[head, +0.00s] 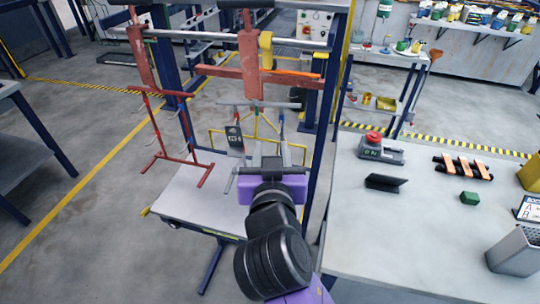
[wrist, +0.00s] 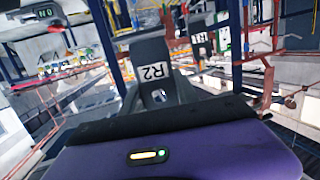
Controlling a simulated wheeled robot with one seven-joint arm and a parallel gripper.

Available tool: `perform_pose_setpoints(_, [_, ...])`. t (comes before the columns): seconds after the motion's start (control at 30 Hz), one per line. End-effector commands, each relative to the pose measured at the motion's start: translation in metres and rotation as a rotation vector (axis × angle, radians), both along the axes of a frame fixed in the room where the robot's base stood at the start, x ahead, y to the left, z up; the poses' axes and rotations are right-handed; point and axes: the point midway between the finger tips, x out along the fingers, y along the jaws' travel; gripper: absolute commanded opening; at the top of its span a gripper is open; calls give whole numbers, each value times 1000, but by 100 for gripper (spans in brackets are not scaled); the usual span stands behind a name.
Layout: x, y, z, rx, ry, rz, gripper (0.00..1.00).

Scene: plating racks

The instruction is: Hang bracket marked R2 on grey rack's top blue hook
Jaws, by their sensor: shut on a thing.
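My gripper (head: 264,171) is in front of the grey rack (head: 258,105) and is shut on a dark grey bracket. In the wrist view this bracket (wrist: 152,52) stands beyond the dark jaw and carries a white label reading R2. In the head view it is largely hidden by my gripper. A small blue hook (head: 281,116) shows on the right side of the grey rack, above and slightly right of my gripper. A second dark bracket (head: 235,141) with a white label hangs on the rack's left side; its label is too small to read surely.
A red rack (head: 160,93) hangs at the left. A pale low table (head: 190,205) lies below the racks. The right workbench (head: 390,225) holds a red-buttoned box (head: 373,145), a dark angled part (head: 386,183) and a green block (head: 469,198). A blue post stands right of the grey rack.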

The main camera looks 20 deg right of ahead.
Motion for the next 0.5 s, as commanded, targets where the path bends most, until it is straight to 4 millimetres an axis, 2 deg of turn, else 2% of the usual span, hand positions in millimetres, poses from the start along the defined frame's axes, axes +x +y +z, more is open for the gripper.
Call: perform_pose_setpoints(0.5, [41,-24,-3,-1,-1,-1,0])
